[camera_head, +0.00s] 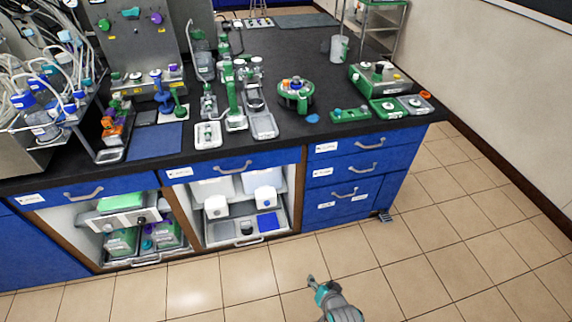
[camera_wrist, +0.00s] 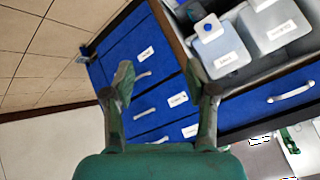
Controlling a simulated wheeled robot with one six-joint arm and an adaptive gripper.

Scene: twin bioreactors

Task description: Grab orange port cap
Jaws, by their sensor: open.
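My gripper (camera_head: 316,284) is open and empty, low over the tiled floor in front of the bench in the head view. In the wrist view its two fingers (camera_wrist: 160,82) are spread apart with nothing between them. Small orange parts show on the bench top: one on the round green device (camera_head: 295,97), one at the right end by the green trays (camera_head: 425,94), and some on the left rack (camera_head: 108,123). They are too small to tell which is the port cap. All are well away from my gripper.
The dark bench top (camera_head: 320,55) is crowded along its front edge. Blue drawers (camera_head: 345,172) are shut below it. Open cabinet bays hold pull-out trays with white bottles (camera_head: 216,206) and green-lidded boxes (camera_head: 122,241). The tiled floor (camera_head: 440,235) in front and to the right is clear.

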